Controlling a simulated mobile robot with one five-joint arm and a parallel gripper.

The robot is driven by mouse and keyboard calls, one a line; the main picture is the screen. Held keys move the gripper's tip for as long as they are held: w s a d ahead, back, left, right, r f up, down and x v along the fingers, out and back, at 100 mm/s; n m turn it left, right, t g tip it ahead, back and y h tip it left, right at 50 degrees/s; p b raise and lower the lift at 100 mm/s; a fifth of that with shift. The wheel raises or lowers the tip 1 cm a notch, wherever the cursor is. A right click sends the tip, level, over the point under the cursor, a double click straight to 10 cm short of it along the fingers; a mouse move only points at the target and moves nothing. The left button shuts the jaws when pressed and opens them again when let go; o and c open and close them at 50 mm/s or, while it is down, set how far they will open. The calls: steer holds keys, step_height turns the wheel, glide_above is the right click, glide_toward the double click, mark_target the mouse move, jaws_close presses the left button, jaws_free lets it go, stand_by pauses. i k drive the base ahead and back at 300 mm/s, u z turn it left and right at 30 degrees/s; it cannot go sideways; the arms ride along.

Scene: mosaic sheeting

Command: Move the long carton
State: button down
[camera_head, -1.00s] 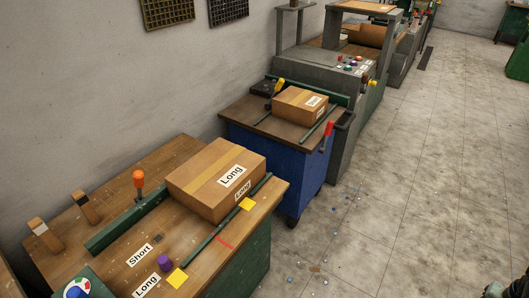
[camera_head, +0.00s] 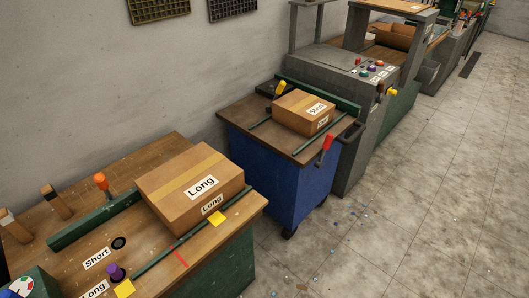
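The long carton (camera_head: 190,190) is a brown taped box with "Long" labels on its top and front side. It sits on the wooden top of a green workbench (camera_head: 215,240) at the lower left, between a green back rail (camera_head: 95,221) and a thin green front rail (camera_head: 160,258). A smaller carton labelled "Short" (camera_head: 303,112) sits on a blue wheeled cart (camera_head: 285,165) behind it to the right. My gripper is not in view.
The bench has an orange-knobbed lever (camera_head: 101,183), a purple knob (camera_head: 115,272) and yellow pads (camera_head: 217,219). The cart has a red-handled lever (camera_head: 327,145). A grey machine (camera_head: 375,90) stands beyond it. The tiled floor (camera_head: 430,190) at right is open, with small scattered bits.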

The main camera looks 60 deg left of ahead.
mark_target(183, 191)
steer(key=u, duration=0.05)
steer(key=i, duration=2.45)
steer(key=u, duration=4.9)
steer(key=i, duration=1.05)
steer(key=z, duration=0.05)
